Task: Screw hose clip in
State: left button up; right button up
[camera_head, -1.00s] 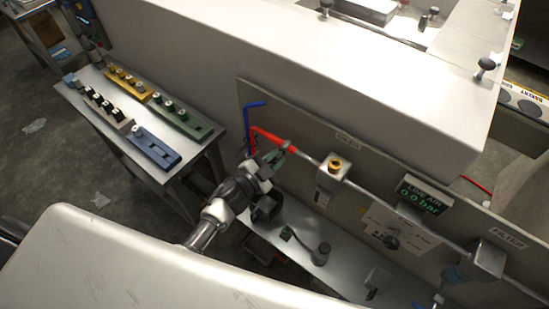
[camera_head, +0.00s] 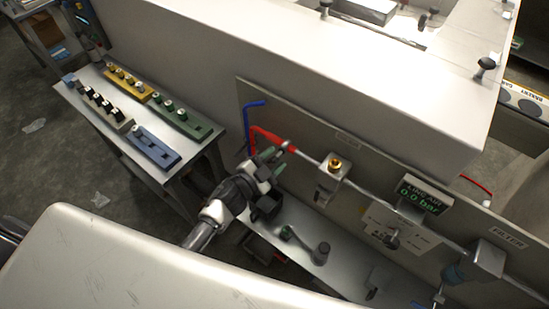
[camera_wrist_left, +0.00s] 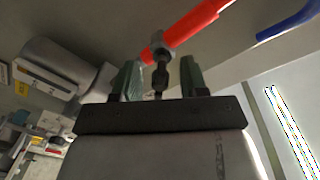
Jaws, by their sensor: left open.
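A red hose (camera_head: 268,138) ends on a metal pipe along the panel, with a grey metal hose clip (camera_head: 289,147) around its end. In the left wrist view the clip (camera_wrist_left: 161,42) sits on the red hose (camera_wrist_left: 190,27), and its dark screw (camera_wrist_left: 160,77) points toward my gripper. My left gripper (camera_head: 274,163) is just below the clip. Its green fingers are open in the left wrist view (camera_wrist_left: 160,82), one on each side of the screw, with gaps visible. Whether a finger touches the screw I cannot tell. My right gripper is not in view.
A blue hose (camera_head: 255,104) hangs above the red one. The panel carries a gauge reading 0.0 bar (camera_head: 418,196), a brass fitting (camera_head: 334,164) and a filter block (camera_head: 484,258). A shelf (camera_head: 305,262) with small parts lies below. A side table (camera_head: 196,148) holds coloured racks.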

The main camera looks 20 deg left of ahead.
pick_arm(q)
jog(key=b+v, duration=0.2)
jog(key=v, duration=0.8)
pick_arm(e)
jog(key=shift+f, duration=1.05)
pick_arm(q)
jog(key=shift+a, duration=0.1)
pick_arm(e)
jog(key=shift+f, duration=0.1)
